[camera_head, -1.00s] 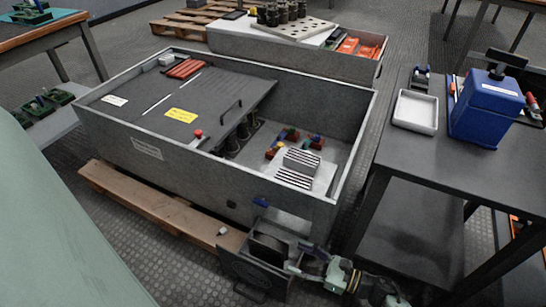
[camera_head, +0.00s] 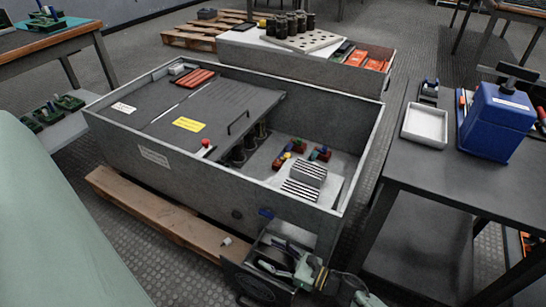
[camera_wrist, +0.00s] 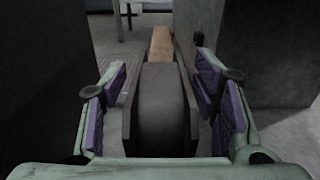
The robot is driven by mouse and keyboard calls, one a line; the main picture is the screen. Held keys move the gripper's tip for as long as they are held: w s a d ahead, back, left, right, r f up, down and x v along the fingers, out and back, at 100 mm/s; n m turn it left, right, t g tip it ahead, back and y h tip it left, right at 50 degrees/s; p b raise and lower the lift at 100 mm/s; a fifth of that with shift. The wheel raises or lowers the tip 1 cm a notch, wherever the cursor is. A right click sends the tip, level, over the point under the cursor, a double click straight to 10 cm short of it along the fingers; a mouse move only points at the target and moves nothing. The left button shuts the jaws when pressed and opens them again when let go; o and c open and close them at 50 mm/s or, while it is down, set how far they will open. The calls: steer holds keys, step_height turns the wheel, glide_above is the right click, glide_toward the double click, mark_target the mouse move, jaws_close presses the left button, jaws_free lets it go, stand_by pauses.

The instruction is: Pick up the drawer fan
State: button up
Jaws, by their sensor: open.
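The drawer fan (camera_head: 243,284) is a dark grey unit with a round grille, low at the front corner of the large grey cabinet (camera_head: 190,165). Its lower part is cut off by the frame edge. In the wrist view a dark rounded block of the fan (camera_wrist: 160,110) stands between my fingers. My gripper (camera_head: 285,262) reaches over the fan from the right. In the wrist view my gripper (camera_wrist: 162,78) is open, with purple pads on both sides of the block. A gap shows on each side, and no firm grip is visible.
A wooden pallet (camera_head: 150,215) lies under the cabinet. A dark table (camera_head: 450,185) with a white tray (camera_head: 425,125) and a blue box (camera_head: 495,120) stands close on the right. The cabinet wall (camera_wrist: 275,50) rises close on the right in the wrist view.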

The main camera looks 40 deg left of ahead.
steer(key=shift+c, duration=0.2)
jaws_close()
stand_by(0.6)
